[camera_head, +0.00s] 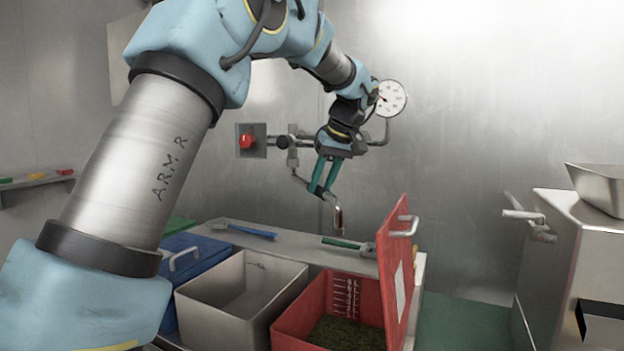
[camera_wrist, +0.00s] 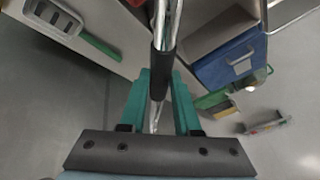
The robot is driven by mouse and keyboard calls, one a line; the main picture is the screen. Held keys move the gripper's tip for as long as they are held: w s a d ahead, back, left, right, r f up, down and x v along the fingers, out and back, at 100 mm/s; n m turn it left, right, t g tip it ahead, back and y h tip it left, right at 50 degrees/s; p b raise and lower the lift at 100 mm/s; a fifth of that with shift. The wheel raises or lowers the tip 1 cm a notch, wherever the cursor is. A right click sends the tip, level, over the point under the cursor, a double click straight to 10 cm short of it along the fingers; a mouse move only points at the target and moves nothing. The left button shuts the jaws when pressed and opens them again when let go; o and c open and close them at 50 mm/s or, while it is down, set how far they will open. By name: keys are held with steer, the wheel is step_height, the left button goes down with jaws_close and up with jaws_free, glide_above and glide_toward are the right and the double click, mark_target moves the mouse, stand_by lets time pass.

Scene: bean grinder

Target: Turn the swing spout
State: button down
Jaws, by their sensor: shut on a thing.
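The swing spout (camera_head: 337,212) is a thin metal pipe that comes off the wall fitting and ends in a short downward tip above the counter. In the wrist view the spout (camera_wrist: 165,45) runs up the middle of the picture with a dark sleeve on it. My gripper (camera_head: 320,190) has green fingers and is shut on the spout. In the wrist view my gripper (camera_wrist: 160,85) has one finger on each side of the pipe. Part of the spout near the wall is hidden behind my gripper and wrist.
A red button (camera_head: 246,141) and a dial gauge (camera_head: 391,98) are on the wall. Below stand a grey metal bin (camera_head: 215,312), a red bin (camera_head: 300,320) with its lid raised, and a blue bin (camera_head: 190,262). A metal machine (camera_head: 560,255) stands at right.

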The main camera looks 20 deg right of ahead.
steer(key=shift+d, duration=0.15)
steer(key=c, duration=0.6)
jaws_free()
steer(key=b+v, duration=0.1)
steer(key=v, duration=0.9)
steer(key=shift+s+d+r, duration=0.1)
steer(key=shift+s+r, duration=0.1)
steer(key=shift+r, duration=0.15)
steer(key=shift+w, duration=0.1)
